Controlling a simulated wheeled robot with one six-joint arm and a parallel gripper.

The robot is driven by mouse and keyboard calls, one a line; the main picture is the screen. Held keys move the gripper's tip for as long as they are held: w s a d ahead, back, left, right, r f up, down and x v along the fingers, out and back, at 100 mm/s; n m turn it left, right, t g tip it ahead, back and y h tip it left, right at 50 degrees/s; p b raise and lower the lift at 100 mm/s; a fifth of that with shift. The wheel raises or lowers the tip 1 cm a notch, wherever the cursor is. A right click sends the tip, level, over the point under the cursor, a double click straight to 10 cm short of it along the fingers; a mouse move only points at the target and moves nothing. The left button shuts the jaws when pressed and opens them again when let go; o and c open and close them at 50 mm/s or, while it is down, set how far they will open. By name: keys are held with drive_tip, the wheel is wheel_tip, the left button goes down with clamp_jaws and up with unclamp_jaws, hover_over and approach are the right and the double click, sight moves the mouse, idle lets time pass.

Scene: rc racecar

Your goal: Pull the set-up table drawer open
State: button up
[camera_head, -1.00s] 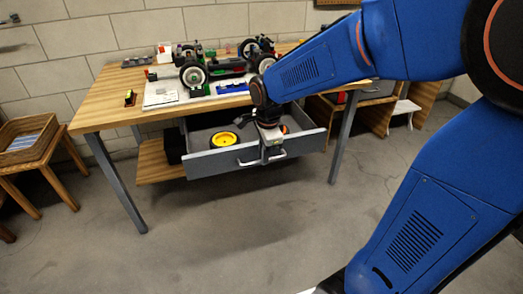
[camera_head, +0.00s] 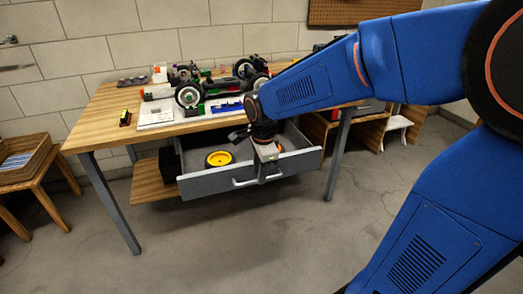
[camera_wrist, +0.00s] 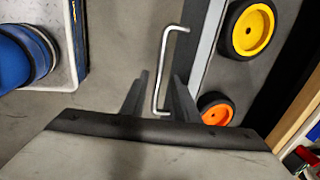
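The set-up table (camera_head: 100,128) has a wooden top and grey legs. Its grey drawer (camera_head: 205,183) stands well out from under the top, with its inside showing. A yellow-hubbed wheel (camera_head: 219,158) and, in the wrist view, an orange-hubbed wheel (camera_wrist: 215,108) lie inside. The bar handle (camera_head: 243,183) is on the drawer front. My gripper (camera_head: 264,172) points down at the handle. In the wrist view the handle (camera_wrist: 163,70) passes between the two fingers of my gripper (camera_wrist: 160,78), with gaps visible on both sides. The fingers look open around it, without a clear grip.
A car chassis (camera_head: 215,90) with black wheels and small parts stands on the table top. A wooden stool (camera_head: 40,180) with a tray is at the left. A wooden shelf unit (camera_head: 368,128) stands at the right. The concrete floor (camera_head: 230,245) before the drawer is clear.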

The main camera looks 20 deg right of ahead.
drive_tip(key=s+r, duration=0.3)
drive_tip(key=r, duration=1.2)
drive_tip(key=shift+r, duration=0.35)
drive_tip(key=shift+s, duration=0.1)
drive_tip(key=s+d+f+n+t, duration=0.1)
drive_tip(key=s+d+f+n, duration=0.2)
drive_tip(key=s+n, duration=0.6)
drive_tip(key=s+d+f+n+t, duration=0.1)
drive_tip(key=s+d+f+n, duration=0.3)
drive_tip(key=s+f+n, duration=0.3)
drive_tip(key=s+n, duration=0.2)
drive_tip(key=s, duration=0.1)
drive_tip(key=shift+t, duration=0.3)
